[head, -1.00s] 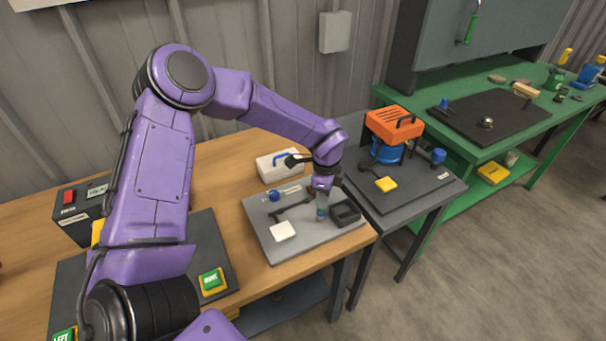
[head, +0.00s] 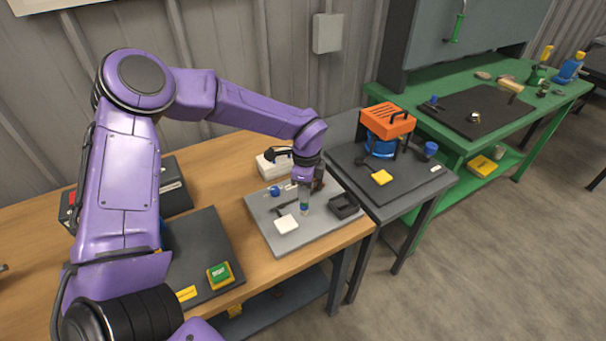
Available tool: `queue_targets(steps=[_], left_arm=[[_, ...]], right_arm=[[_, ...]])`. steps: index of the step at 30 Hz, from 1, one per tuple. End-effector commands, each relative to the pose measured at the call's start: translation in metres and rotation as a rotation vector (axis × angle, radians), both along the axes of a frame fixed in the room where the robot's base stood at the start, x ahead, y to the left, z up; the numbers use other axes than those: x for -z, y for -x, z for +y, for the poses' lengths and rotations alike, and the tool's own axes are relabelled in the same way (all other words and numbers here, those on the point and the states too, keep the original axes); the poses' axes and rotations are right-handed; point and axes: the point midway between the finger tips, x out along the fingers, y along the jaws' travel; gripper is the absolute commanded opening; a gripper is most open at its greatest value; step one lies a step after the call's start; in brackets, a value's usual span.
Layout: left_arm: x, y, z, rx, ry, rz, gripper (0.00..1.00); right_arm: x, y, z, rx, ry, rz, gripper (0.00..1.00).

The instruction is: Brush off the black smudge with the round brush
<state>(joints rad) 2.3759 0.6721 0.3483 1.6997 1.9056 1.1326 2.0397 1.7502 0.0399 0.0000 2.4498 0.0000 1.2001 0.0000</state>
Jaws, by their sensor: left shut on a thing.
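My left gripper (head: 306,186) is shut on the round brush (head: 304,205), a small upright stick with a blue-green band. It holds the brush above the grey board (head: 275,234) on the wooden bench, between a white block (head: 287,225) and a small black tray (head: 344,205). Whether the brush tip touches the board cannot be told. A black smudge cannot be made out in this view. My right gripper is not in view.
On the board are a blue-ended piece (head: 275,191) and a thin black piece (head: 282,208). A white box (head: 271,164) stands behind.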

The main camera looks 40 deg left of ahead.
Motion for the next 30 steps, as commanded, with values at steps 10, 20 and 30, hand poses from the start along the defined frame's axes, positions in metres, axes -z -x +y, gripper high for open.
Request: queue_targets(steps=[10, 20, 30], left_arm=[[-0.035, -0.003, -0.004, 0.007, 0.0, -0.001, 0.0], [-0.043, -0.004, -0.005, 0.01, 0.0, 0.0, 0.0], [-0.043, -0.004, -0.005, 0.01, 0.0, 0.0, 0.0]], right_arm=[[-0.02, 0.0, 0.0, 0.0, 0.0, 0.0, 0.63], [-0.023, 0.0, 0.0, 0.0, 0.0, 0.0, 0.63], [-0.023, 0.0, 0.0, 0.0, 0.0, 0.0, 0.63]])
